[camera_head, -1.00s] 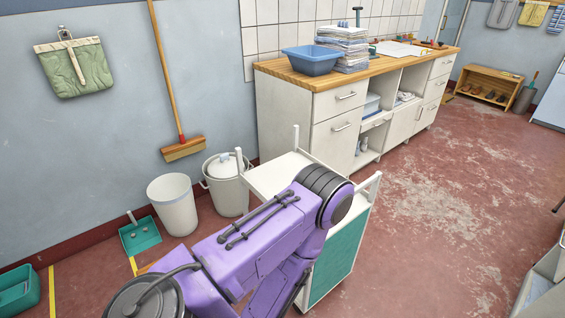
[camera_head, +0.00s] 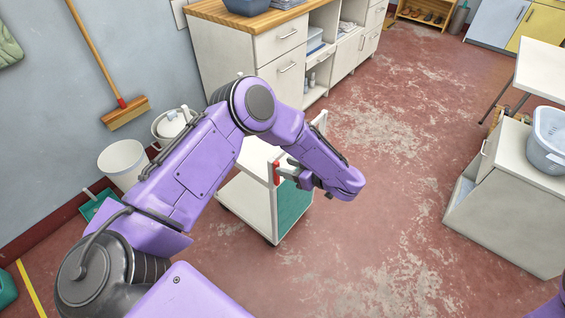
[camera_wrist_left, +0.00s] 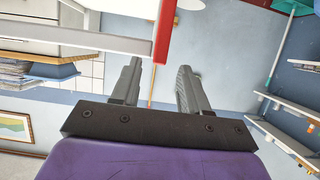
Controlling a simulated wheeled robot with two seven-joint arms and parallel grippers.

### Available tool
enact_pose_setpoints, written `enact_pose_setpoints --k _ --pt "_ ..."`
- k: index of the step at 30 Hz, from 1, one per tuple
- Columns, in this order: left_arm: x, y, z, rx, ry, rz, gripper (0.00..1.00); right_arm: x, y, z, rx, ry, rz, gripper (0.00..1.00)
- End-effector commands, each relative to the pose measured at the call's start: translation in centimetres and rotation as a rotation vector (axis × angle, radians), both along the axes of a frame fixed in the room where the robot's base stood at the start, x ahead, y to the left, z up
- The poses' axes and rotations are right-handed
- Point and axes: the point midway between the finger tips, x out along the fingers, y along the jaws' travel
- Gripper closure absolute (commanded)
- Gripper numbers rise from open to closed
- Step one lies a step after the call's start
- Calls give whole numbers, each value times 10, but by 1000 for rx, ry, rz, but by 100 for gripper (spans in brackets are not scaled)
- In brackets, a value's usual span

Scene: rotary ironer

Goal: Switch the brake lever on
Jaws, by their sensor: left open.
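The white cart (camera_head: 247,202) with a green side panel stands on the red floor in the head view. A small red bar (camera_head: 276,173), which looks like the brake lever, is upright at the cart's near corner post. In the left wrist view the red bar (camera_wrist_left: 164,32) runs down from the top edge, beside a pale cart rail. My left gripper (camera_head: 284,171) is open beside the red bar. In the wrist view its fingers (camera_wrist_left: 158,75) are apart with the bar's lower end near the gap between them; contact cannot be told. My right gripper is out of view.
A drawer counter (camera_head: 280,50) is behind the cart. A grey cabinet (camera_head: 510,215) with a basin (camera_head: 547,140) is at the right. Floor between is clear.

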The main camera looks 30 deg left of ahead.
Motion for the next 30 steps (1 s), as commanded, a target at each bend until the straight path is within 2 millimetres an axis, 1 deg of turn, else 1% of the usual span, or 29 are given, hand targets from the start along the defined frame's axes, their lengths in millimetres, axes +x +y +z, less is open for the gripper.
enact_pose_setpoints --k 1,3,6,14,17,18,19,26,30 --pt "0 9 -2 -1 2 1 55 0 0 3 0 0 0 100" --pt "1 17 -6 -1 0 1 55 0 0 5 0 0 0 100" --pt "2 24 -10 0 -1 -1 55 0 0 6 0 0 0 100" --pt "2 26 -11 0 -1 -3 55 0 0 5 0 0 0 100" --pt "2 26 -11 1 -2 -4 85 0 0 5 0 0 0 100" --pt "2 26 -11 1 -2 -4 98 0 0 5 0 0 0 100" --pt "2 26 -11 1 -2 -4 100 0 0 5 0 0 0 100" --pt "2 28 -11 1 3 0 100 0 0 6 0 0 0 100" --pt "0 37 -10 3 33 17 100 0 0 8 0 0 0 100"
